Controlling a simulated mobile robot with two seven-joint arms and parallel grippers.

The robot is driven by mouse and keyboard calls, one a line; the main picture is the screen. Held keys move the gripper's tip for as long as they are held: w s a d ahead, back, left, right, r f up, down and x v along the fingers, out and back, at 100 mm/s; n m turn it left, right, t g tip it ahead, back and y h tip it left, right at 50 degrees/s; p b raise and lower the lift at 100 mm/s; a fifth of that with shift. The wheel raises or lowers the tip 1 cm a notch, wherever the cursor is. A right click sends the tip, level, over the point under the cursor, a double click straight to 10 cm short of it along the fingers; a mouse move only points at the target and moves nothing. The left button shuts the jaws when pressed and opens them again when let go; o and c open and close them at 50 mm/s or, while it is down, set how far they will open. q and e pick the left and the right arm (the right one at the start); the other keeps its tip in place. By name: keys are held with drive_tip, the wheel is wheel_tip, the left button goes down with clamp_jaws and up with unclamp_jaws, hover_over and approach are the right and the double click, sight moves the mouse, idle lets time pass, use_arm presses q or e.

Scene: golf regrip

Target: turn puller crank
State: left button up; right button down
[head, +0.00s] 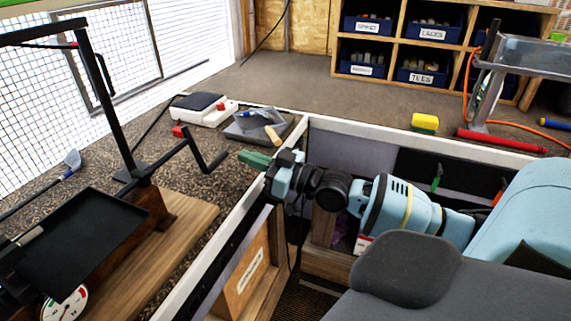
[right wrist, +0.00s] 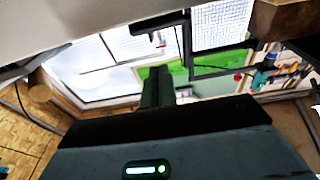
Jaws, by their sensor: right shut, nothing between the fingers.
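The black puller crank (head: 196,152) is in the head view. It sticks out to the right from the puller's black post (head: 106,110), with a bent arm and a short grip at its end. The puller stands on a wooden base (head: 190,222) on the speckled bench and has a black tray and a round dial (head: 64,303). My right gripper (head: 243,156) is shut and empty, its green fingers pointing left just right of the crank grip, apparently apart from it. In the right wrist view the closed fingers (right wrist: 157,85) show against the window. My left gripper is not in view.
Behind the crank lie a grey tray (head: 258,125) with tools and a white-and-black device (head: 197,106). A golf club (head: 70,162) lies at the left. A yellow sponge (head: 424,123) and a red tube (head: 500,141) lie on the far counter. A white bench edge runs under my right arm.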

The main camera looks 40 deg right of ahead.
drive_tip(key=shift+s+d+f, duration=0.2)
drive_tip(key=shift+s+f, duration=0.45)
drive_tip(key=shift+f, duration=0.1)
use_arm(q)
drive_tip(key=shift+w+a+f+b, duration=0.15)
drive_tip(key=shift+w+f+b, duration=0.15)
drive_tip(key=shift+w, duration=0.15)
use_arm(e)
drive_tip(key=shift+f+v, duration=0.2)
drive_tip(key=shift+v, duration=1.1)
drive_tip(key=shift+f+v, duration=0.25)
drive_tip(key=shift+v, duration=1.05)
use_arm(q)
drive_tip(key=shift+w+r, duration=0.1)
use_arm(e)
drive_tip(key=shift+w+r, duration=0.1)
drive_tip(key=shift+w, duration=0.05)
